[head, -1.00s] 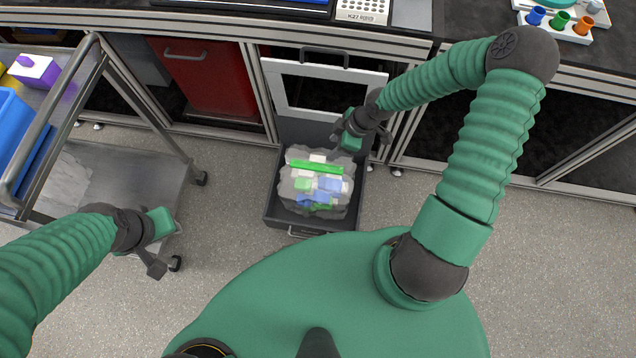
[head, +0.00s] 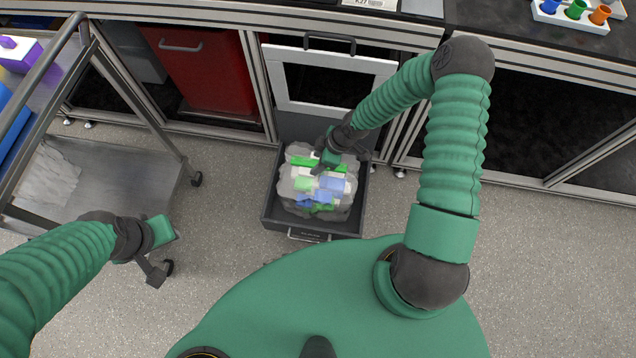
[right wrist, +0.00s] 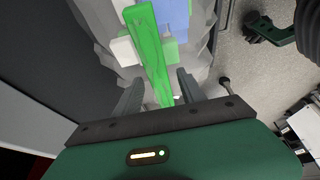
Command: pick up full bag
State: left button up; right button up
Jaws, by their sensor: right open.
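The full bag (head: 301,208) is translucent, with green, blue and white items inside and a green strip across its top. It sits in an open dark drawer (head: 272,213) in the middle of the head view. My right gripper (head: 326,160) is open at the bag's upper right part in the head view. In the right wrist view, the green strip (right wrist: 154,50) of the bag runs in between the two open fingers (right wrist: 160,90). I cannot tell whether they touch it. My left gripper (head: 158,252) has its jaws apart over the floor at the left, away from the bag.
A metal cart (head: 100,205) stands at the left, with a purple and white box (head: 20,53) on its top. A red bin (head: 205,75) stands under the bench. A white-framed front (head: 285,75) is above the drawer. The floor around the drawer is clear.

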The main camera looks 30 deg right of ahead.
jog(key=shift+d+f, duration=0.2)
jog(key=shift+d, duration=0.1)
jog(key=shift+a, duration=0.1)
jog(key=shift+a+f, duration=0.1)
jog(key=shift+a, duration=0.05)
jog(key=c, duration=0.7)
grip_shut()
jog(key=shift+w, duration=0.1)
dwell(0.6)
